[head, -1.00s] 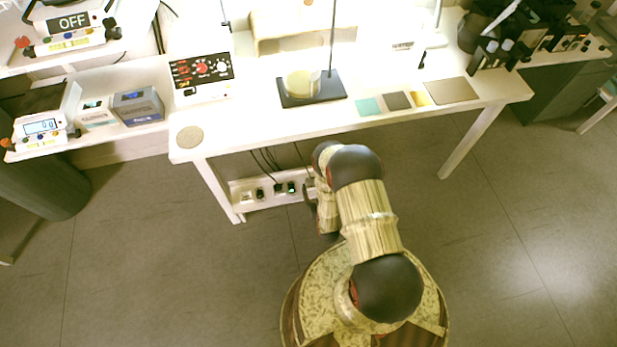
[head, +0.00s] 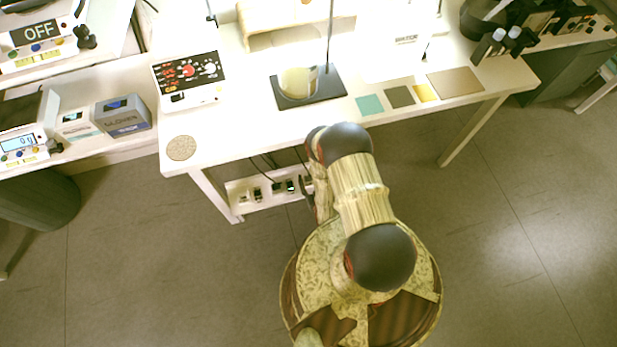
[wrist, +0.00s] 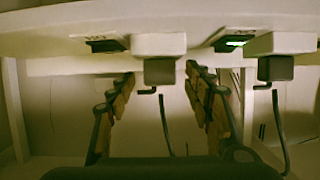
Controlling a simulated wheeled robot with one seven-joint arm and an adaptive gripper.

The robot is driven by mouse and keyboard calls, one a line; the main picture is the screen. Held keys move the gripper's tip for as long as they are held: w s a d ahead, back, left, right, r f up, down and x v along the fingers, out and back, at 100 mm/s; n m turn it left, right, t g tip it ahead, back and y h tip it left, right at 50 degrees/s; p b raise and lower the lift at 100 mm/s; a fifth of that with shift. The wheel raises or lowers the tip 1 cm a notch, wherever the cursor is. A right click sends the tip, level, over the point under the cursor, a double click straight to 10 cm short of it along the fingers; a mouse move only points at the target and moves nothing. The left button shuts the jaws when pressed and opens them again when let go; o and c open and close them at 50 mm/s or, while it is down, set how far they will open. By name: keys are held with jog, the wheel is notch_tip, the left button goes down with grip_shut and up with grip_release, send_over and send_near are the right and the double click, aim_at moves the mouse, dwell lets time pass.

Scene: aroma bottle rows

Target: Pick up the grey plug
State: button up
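In the wrist view, the grey plug (wrist: 159,71) sits below a white block on the strip, with a bent dark cable hanging from it. A darker, nearly black plug (wrist: 276,69) sits to its right in the same way. My gripper (wrist: 160,82) is open and empty. Its two fingers stand to the left and right of the grey plug's line, and I cannot tell the remaining distance. In the head view, my arm partly hides the gripper beside the right end of the power strip (head: 238,207).
The strip is under the front edge of the white table (head: 225,148), whose legs stand left and right. On top are a black stand base with a beaker (head: 298,83), a control box (head: 190,78), a round mat (head: 181,148) and coloured squares. Floor around my base is clear.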

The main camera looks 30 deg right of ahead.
jog(key=shift+c, duration=1.2)
jog(key=c, duration=0.9)
